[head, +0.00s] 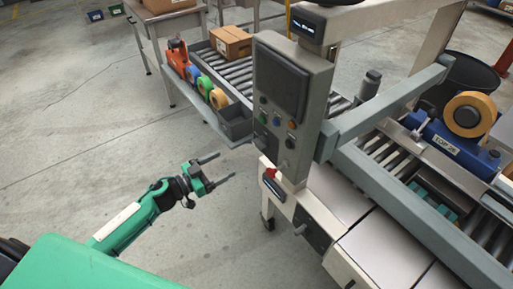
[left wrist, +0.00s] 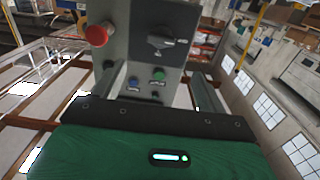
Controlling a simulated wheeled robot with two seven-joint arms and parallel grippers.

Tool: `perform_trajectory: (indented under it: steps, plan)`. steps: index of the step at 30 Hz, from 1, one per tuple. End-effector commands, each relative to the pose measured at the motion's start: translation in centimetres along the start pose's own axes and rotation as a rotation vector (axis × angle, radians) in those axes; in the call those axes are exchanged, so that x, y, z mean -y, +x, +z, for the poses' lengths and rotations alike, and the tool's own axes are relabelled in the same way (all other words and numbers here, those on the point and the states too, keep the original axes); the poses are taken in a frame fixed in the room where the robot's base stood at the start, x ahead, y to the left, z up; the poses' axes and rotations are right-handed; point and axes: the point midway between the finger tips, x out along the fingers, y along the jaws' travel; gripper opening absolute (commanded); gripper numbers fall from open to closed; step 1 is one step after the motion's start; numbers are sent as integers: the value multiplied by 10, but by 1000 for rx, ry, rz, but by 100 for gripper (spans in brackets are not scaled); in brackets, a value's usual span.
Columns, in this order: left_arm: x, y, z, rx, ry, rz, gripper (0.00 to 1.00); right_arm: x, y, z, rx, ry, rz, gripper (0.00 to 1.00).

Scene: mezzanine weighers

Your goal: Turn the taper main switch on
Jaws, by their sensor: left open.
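The taper's grey control panel (head: 281,85) stands upright at centre, with a dark screen and small buttons below it. In the left wrist view a black rotary switch (left wrist: 161,42) with a small label shows on the panel; I cannot read its setting. A red mushroom button (left wrist: 97,35) is to its left, with a green button (left wrist: 158,75) and a blue button (left wrist: 134,83) below. My left gripper (head: 226,166) is open and empty, left of the panel and apart from it. Its fingers (left wrist: 158,78) point toward the panel in the wrist view. My right gripper is not in view.
A side shelf with tape rolls (head: 205,86) and a grey bin (head: 235,122) is behind the gripper. A carton (head: 231,42) sits on the roller conveyor. The taper's frame (head: 385,105) and a blue tape head (head: 455,147) are at right. Open floor lies left.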

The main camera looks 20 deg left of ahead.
Motion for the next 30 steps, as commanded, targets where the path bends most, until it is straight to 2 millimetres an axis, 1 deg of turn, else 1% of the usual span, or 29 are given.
perform_trajectory:
  steps: [5,12,18,21,24,30]
  plan:
    - [1,27,-3,-2,-1,-3,75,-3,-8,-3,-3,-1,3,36]
    - [1,73,-2,-2,-2,-4,75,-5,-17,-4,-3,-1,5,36]
    - [1,108,-1,0,-3,-4,75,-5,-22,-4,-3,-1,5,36]
    - [1,120,0,0,-2,-4,75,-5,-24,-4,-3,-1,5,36]
    - [1,127,0,0,-1,-4,75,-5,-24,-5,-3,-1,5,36]
    - [1,130,2,2,0,-3,75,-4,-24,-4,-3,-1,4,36]
